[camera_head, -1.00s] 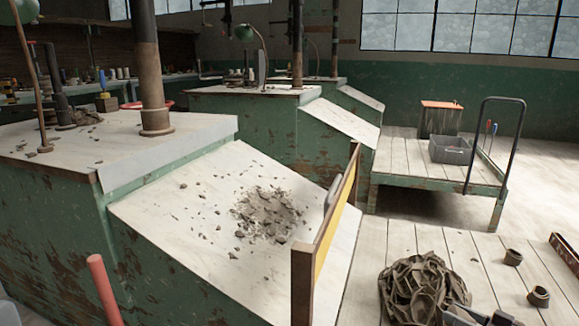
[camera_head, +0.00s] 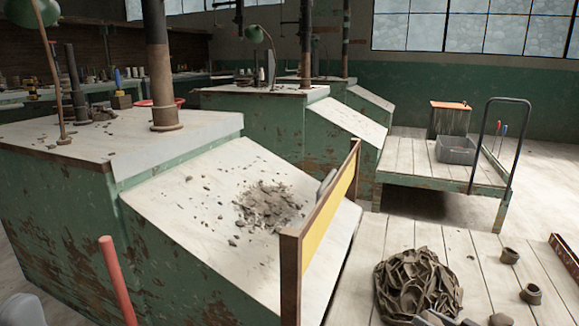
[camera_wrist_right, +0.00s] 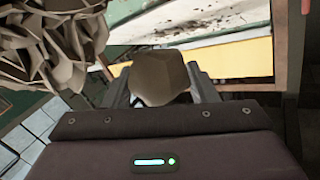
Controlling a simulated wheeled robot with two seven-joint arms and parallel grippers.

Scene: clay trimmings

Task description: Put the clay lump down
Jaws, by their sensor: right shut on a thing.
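My right gripper (camera_wrist_right: 160,84) is shut on the clay lump (camera_wrist_right: 158,78), a smooth grey-brown piece with flat facets, seen between the two fingers in the right wrist view. In the head view only the top of this gripper shows at the bottom edge, in front of a crumpled clay heap (camera_head: 418,285). The heap lies on a plank surface (camera_head: 395,237) and also shows at the upper left of the right wrist view (camera_wrist_right: 45,40). My left gripper is not in view.
A sloped white board (camera_head: 185,205) with scattered clay trimmings (camera_head: 265,205) stands left of the planks, edged by a yellow-and-brown panel (camera_head: 318,215). Bare planks lie behind the heap. A cart (camera_head: 410,165) carries a grey bin (camera_head: 455,149).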

